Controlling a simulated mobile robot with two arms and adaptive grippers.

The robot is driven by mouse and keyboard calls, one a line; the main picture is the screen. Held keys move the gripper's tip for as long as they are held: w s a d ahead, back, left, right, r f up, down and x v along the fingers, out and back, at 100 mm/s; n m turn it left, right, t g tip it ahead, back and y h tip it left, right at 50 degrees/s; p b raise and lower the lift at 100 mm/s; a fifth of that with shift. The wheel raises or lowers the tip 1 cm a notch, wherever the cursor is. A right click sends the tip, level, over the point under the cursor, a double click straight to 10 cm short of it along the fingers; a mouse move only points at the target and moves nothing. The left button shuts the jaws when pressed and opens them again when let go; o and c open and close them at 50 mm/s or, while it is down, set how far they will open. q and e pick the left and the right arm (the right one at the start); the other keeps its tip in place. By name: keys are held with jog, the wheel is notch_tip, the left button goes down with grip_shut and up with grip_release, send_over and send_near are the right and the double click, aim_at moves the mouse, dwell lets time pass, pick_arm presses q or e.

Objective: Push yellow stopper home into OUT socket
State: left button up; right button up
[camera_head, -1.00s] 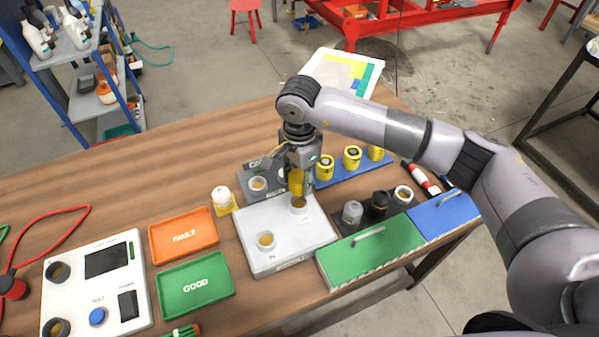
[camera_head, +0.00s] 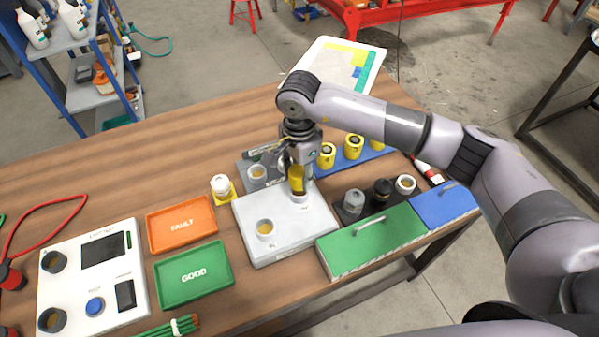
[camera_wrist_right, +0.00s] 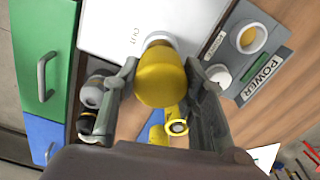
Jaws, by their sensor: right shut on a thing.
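The yellow stopper (camera_head: 297,179) is upright at the OUT socket (camera_head: 299,197) near the back right of the white block (camera_head: 289,236). In the right wrist view the stopper (camera_wrist_right: 161,78) sits between my right gripper's fingers, in front of the white socket ring (camera_wrist_right: 158,38) beside the "OUT" lettering. My right gripper (camera_head: 297,170) is shut on the stopper from above. The stopper's lower end meets the socket rim in the head view; how deep it sits I cannot tell. A second, open socket (camera_head: 265,228) is at the block's front left. My left gripper is not in view.
Several yellow stoppers stand in a blue rack (camera_head: 370,157) behind. A grey POWER unit (camera_head: 245,175) is at the back left. Green (camera_head: 372,240) and blue (camera_head: 445,206) drawers are at right; orange (camera_head: 182,224) and green (camera_head: 194,274) trays at left.

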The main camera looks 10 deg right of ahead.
dwell(0.7)
jog(key=shift+b, duration=0.4)
jog(key=shift+f+b, duration=1.8)
jog(key=shift+b, duration=0.1)
dwell(0.3)
jog(key=o, duration=1.3)
jog(key=shift+o, duration=0.2)
jog(key=shift+r, duration=0.15)
notch_tip(320, 180, up, 12)
jog(key=shift+f, duration=0.1)
